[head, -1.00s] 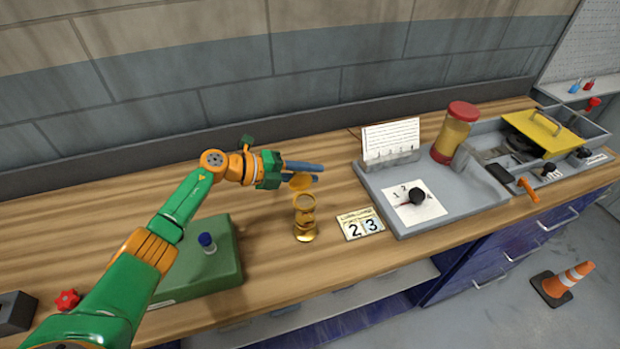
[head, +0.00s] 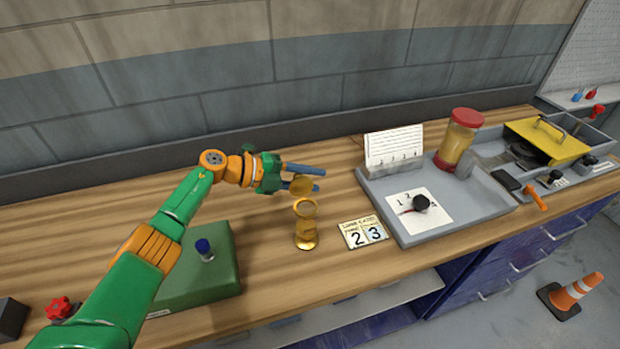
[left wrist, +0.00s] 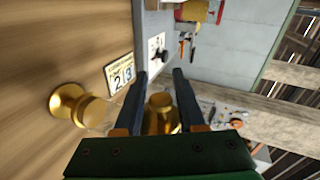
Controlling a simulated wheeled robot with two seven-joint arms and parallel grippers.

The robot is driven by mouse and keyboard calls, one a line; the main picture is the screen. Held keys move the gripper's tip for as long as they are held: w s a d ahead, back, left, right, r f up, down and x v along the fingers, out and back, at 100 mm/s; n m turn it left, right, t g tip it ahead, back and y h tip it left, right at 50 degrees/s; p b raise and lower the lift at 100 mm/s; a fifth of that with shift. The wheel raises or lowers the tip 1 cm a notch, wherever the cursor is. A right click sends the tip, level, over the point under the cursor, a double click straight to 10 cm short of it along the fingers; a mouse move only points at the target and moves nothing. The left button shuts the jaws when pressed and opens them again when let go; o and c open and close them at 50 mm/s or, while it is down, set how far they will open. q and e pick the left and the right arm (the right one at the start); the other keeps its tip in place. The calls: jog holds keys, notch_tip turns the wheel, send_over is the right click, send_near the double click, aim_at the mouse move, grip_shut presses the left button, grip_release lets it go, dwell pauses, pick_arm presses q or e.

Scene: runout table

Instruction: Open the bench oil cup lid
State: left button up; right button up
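The brass oil cup (head: 306,238) stands upright on the wooden bench. Its round brass lid (head: 301,186) is raised above the mouth and tilted up toward the back. My left gripper (head: 322,180) is behind and above the cup, its two blue-grey fingers spread apart, with the lid close to the lower finger. In the left wrist view, the cup (left wrist: 68,103) lies left of the fingers, and the lid (left wrist: 160,112) shows between the open fingers (left wrist: 160,75). I cannot tell whether a finger touches it. My right gripper is not in view.
A number card (head: 363,233) lies right of the cup. Beyond it is a grey tray (head: 440,222) with a dial and a red-capped jar (head: 458,140). A green block (head: 215,275) with a blue-capped knob is left, beneath my arm. Bare wood lies behind the cup.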

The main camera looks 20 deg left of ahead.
pick_arm(q)
jog(key=shift+o, duration=0.7)
jog(key=b+v, duration=0.1)
jog(key=v, duration=0.6)
jog(key=shift+b, duration=0.4)
